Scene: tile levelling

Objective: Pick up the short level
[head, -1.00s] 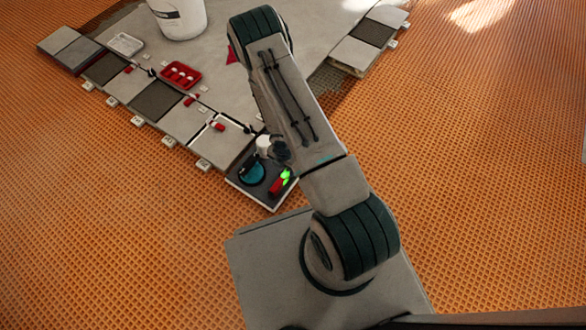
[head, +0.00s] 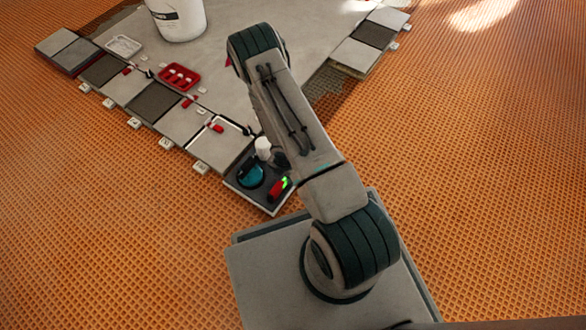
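A small red bar with bright green spots (head: 279,187), which looks like the short level, lies in the dark tray (head: 244,191) with a pale rim, left of my arm. It lies near the tray's right side, close to the arm link. A round teal and black tool lies to its left in the same tray. My arm reaches up and away over the paving, and its far end is hidden behind its own links. I cannot make out my gripper or its fingers.
A white cylinder (head: 263,147) stands by the tray's back corner. A row of grey tiles (head: 184,120) runs to the upper left, with a red tray (head: 179,77), a white tray (head: 124,46) and small red pieces. A white bucket (head: 180,18) stands behind. Orange matting lies clear on both sides.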

